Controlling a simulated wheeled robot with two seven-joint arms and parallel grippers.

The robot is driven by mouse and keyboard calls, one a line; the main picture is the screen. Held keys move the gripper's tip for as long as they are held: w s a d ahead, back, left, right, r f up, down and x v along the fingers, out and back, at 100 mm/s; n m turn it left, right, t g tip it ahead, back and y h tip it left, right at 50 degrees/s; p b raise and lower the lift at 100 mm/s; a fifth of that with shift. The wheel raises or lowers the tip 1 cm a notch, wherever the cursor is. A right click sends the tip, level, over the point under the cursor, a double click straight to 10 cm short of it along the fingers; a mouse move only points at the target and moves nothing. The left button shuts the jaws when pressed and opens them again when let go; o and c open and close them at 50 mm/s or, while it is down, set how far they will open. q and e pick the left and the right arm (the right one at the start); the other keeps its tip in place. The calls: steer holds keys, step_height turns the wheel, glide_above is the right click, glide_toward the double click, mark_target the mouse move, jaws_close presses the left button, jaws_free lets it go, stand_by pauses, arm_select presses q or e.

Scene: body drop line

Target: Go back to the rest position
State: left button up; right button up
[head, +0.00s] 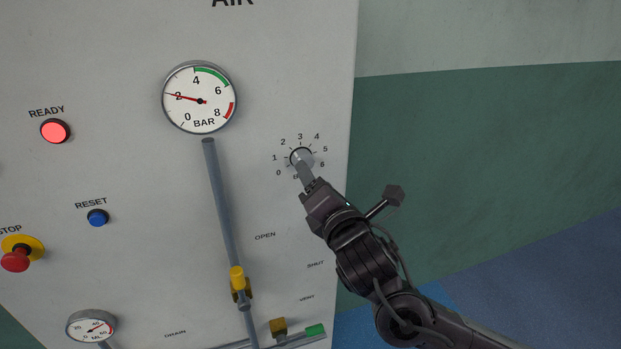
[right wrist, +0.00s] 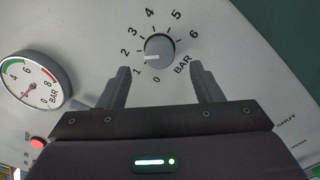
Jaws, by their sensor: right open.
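My right gripper (head: 306,180) is in front of the grey panel, close to the round grey regulator knob (head: 301,156). In the right wrist view its two fingers (right wrist: 160,88) are apart with nothing between them. The knob (right wrist: 160,50) shows there beyond the fingertips, apart from both fingers. Its white mark points left, toward the 1 to 2 side of the dial. My left gripper is not in view.
The panel (head: 130,180) carries a BAR gauge (head: 200,97) with its needle near 2, a lit READY lamp (head: 55,131), a blue RESET button (head: 97,217) and a red stop button (head: 16,260). A yellow valve handle (head: 238,278) stands on the pipe. Right of the panel is open room.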

steer(key=shift+v, duration=0.95)
